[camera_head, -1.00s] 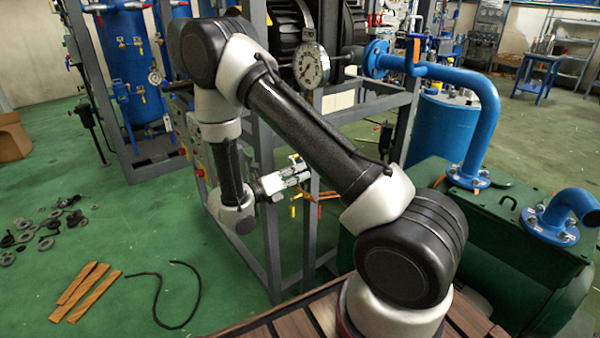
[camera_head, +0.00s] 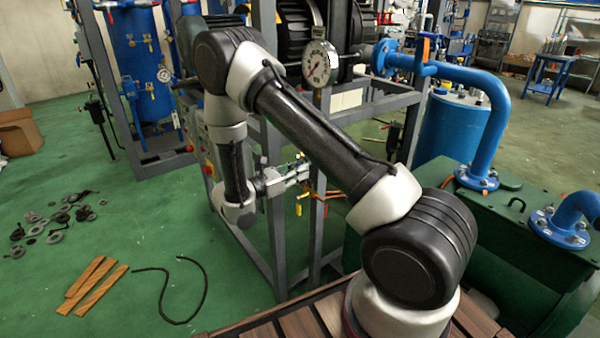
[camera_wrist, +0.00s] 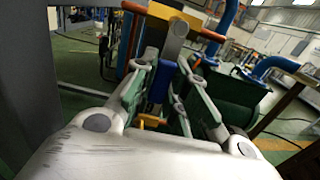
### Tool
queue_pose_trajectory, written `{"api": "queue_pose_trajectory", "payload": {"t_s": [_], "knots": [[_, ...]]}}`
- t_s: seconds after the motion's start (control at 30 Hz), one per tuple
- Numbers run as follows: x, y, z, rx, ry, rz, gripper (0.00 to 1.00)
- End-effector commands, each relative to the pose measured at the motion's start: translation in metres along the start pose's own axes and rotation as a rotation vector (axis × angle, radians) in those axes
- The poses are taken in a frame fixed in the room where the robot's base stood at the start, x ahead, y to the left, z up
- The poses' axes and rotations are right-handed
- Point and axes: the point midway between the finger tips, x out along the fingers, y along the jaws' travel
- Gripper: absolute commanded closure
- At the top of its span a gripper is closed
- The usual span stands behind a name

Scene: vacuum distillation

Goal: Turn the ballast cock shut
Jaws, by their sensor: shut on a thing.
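My gripper (camera_head: 299,172) is at the grey frame below the dial gauge, at the end of my bent arm. An orange-red bar (camera_wrist: 203,32) crosses behind the yellow block. A small orange bar (camera_wrist: 150,121) shows between the fingers nearer the palm. I cannot tell the cock's exact angle.
The grey frame (camera_head: 277,245) stands close around my gripper. The dial gauge (camera_head: 320,63) is above it. Blue pipework (camera_head: 490,125) and a green tank (camera_head: 470,220) are at right. Wooden strips (camera_head: 95,285) and a black cord (camera_head: 185,290) lie on the green floor at left.

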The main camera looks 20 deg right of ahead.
Motion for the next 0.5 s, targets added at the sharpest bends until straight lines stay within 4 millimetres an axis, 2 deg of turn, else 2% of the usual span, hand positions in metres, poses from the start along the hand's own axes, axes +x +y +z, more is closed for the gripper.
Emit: {"api": "queue_pose_trajectory", "payload": {"t_s": [0.5], "knots": [[-0.0006,0.0019,-0.0009,0.033,0.003,0.001,1.0]]}}
